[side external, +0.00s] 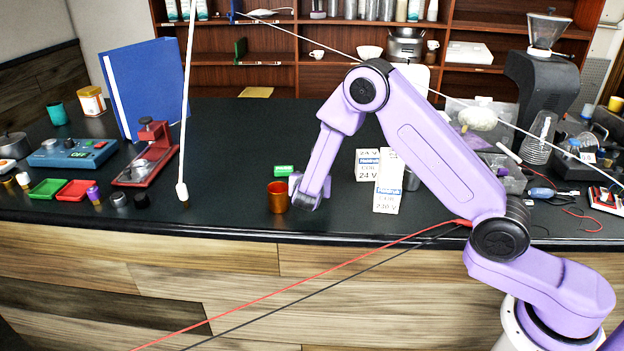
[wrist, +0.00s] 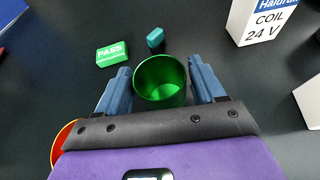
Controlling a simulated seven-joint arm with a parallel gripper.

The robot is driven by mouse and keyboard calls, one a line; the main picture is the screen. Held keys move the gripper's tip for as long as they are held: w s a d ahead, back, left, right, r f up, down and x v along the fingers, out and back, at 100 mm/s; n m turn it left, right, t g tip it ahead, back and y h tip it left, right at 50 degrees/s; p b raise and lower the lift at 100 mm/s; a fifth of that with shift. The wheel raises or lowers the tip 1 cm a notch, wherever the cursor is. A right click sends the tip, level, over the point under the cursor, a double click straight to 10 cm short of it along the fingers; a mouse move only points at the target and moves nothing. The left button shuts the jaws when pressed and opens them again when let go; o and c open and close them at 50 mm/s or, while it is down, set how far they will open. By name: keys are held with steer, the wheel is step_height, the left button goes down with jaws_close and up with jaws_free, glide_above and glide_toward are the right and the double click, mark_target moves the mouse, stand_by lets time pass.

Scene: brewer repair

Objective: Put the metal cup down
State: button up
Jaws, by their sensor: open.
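A shiny green metal cup (wrist: 160,82) stands upright between the two blue fingers of my gripper (wrist: 159,68) in the wrist view. The fingers are open, one on each side of the cup; I cannot tell whether either touches it. In the side view my gripper (side external: 308,198) is low at the counter, and the green cup is hidden there. A copper-orange metal cup (side external: 277,198) stands upright just left of my gripper. Its rim shows at the lower left of the wrist view (wrist: 62,142).
A green PASS block (wrist: 113,54) and a small teal block (wrist: 155,38) lie beyond the green cup. White coil boxes (side external: 388,185) stand close to the right of my gripper. The black counter (side external: 235,215) is clear left of the copper cup; its front edge is near.

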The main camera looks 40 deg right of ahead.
steer(key=v, duration=1.2)
steer(key=s+d+r+m+g+y, duration=0.2)
steer(key=s+m+g+y, duration=0.2)
steer(key=s, duration=1.3)
steer(key=s+d+r+m+g+y, duration=0.2)
steer(key=s+m+g+y, duration=0.3)
steer(key=s+m, duration=0.5)
steer(key=s+r+y, duration=0.1)
steer(key=s, duration=0.6)
steer(key=shift+s, duration=0.25)
